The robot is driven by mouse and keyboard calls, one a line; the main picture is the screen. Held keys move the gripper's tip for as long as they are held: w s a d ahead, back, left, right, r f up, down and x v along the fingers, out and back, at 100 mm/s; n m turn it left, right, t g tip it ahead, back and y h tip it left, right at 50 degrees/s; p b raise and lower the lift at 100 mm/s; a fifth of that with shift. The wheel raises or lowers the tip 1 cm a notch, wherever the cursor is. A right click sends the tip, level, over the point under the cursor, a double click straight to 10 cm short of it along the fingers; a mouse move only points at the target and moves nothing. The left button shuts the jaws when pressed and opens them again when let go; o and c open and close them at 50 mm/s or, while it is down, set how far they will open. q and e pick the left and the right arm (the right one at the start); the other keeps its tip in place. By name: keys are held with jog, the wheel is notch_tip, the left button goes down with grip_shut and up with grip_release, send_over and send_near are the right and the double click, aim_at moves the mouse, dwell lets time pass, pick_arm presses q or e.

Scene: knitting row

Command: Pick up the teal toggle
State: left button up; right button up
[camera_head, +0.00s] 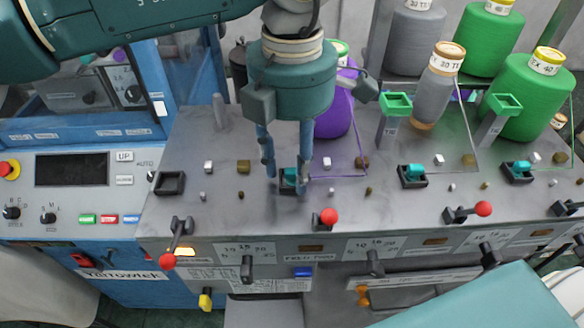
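My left gripper (286,182) points down over the grey deck with its two fingers apart. A teal toggle (290,176) sits in a small dark square socket between the fingers. A gap shows on the left finger's side; the right finger is very close to the toggle, and I cannot tell whether it touches. Two more teal toggles, one at the middle right (413,170) and one at the far right (521,166), sit in similar black sockets.
An empty black socket (170,183) lies to the left. A purple cone (336,110) stands behind the gripper, its yarn crossing the deck. Red-knobbed levers (328,216) line the front edge. Green-topped posts (396,104) and yarn cones (527,95) stand at right.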

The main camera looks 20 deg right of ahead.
pick_arm(q)
jog(key=shift+c, duration=1.1)
jog(key=c, duration=0.6)
pick_arm(e)
jog(key=shift+s+f, duration=0.1)
jog(key=shift+s, duration=0.9)
jog(key=shift+w+a, duration=0.1)
jog(key=shift+a, duration=0.05)
pick_arm(q)
jog(key=shift+r, duration=0.4)
notch_tip(320, 180, up, 12)
jog(key=b, duration=0.2)
notch_tip(320, 180, up, 7)
jog(key=p, duration=0.2)
send_over(293, 170)
jog(key=shift+r, duration=0.15)
pick_arm(e)
jog(key=shift+w+d+f, duration=0.2)
